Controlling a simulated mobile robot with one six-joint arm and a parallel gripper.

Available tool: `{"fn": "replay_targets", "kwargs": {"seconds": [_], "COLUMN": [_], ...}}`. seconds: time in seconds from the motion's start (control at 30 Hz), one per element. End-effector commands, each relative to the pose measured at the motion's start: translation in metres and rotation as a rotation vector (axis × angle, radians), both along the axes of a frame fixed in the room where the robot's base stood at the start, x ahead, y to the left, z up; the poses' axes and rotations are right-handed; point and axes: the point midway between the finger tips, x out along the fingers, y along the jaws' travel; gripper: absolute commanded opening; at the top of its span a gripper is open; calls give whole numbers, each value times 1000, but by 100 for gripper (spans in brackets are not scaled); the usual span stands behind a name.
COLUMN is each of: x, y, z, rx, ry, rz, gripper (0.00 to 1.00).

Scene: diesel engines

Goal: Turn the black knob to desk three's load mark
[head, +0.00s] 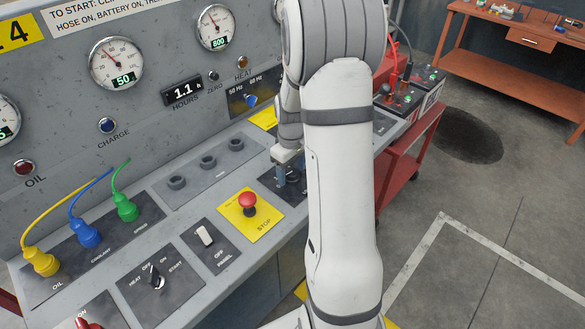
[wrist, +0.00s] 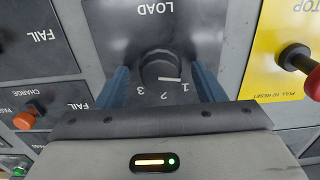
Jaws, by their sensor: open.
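The black knob (wrist: 158,70) sits on a dark panel lettered LOAD, with marks 1, 2 and 3 beside it. Its white pointer line points toward the 1. My gripper (wrist: 160,68) is open, with one blue finger on each side of the knob and a visible gap to each. In the head view my gripper (head: 289,171) is low over the LOAD panel (head: 270,182); the knob there is mostly hidden by the fingers and arm.
A red STOP button (head: 247,199) on a yellow plate stands close beside the LOAD panel. A toggle switch (head: 204,235), a rotary switch (head: 156,279) and colored plugs (head: 88,235) lie farther left. A yellow sign (head: 18,33) at upper left ends in 4.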

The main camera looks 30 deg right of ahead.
Motion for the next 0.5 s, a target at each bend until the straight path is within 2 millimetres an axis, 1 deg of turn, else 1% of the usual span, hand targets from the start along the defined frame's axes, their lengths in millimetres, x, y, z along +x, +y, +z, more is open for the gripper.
{"fn": "replay_targets", "kwargs": {"seconds": [0.1, 0.5], "x": [0, 0], "y": [0, 1], "z": [0, 1], "rx": [0, 0], "ry": [0, 0], "rz": [0, 1], "gripper": [62, 29]}}
